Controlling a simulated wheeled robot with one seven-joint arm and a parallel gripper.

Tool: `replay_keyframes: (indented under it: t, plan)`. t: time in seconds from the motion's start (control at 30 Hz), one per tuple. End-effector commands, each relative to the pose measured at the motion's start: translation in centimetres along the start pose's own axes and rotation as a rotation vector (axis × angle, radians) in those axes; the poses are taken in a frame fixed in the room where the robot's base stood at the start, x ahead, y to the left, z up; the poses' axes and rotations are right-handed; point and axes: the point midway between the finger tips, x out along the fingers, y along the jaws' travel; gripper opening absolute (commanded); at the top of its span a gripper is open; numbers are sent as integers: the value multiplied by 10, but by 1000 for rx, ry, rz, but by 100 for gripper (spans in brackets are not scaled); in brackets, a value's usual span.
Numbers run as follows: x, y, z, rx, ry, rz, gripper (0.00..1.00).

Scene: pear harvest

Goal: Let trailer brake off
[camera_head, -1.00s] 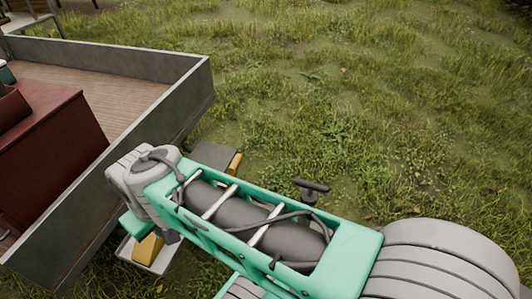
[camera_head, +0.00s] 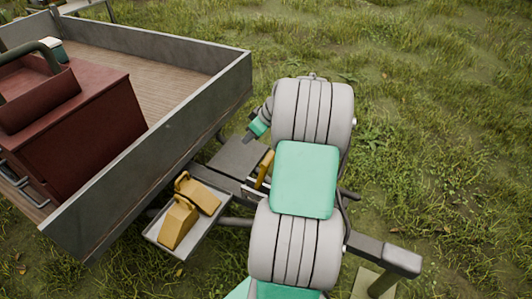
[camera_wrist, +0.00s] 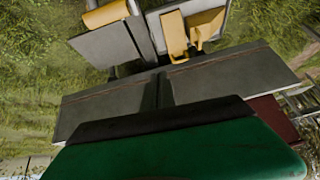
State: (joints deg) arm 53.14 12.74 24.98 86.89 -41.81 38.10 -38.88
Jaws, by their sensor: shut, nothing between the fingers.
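A yellow lever (camera_head: 264,169), probably the trailer brake handle, stands tilted beside the trailer's drawbar, next to a flat grey plate (camera_head: 238,158). My arm partly overlaps the space just right of it. My gripper (camera_head: 249,137) shows small at the left of my upper arm joint, above and left of the lever and apart from it. Its jaws are shut and empty. In the wrist view a green and dark part of my gripper (camera_wrist: 180,140) fills the bottom. A yellow piece (camera_wrist: 105,15), probably the lever, is at the top left there.
Yellow wheel chocks (camera_head: 178,222) lie in a grey tray (camera_head: 205,232) left of the drawbar. The grey-walled trailer bed (camera_head: 165,128) holds a dark red box (camera_head: 95,125). A drawbar post (camera_head: 402,261) stands at lower right. Open grass (camera_head: 440,120) lies to the right.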

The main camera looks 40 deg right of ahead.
Motion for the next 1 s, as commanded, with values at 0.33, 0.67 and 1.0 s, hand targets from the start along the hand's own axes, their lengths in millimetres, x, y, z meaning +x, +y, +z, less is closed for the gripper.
replay_keyframes:
  t: [0.33,0.67,1.0]
  plan:
    - [-3,70,60,-57,121,25,0]
    - [10,70,58,-53,119,23,0]
    - [80,71,49,-54,118,22,0]
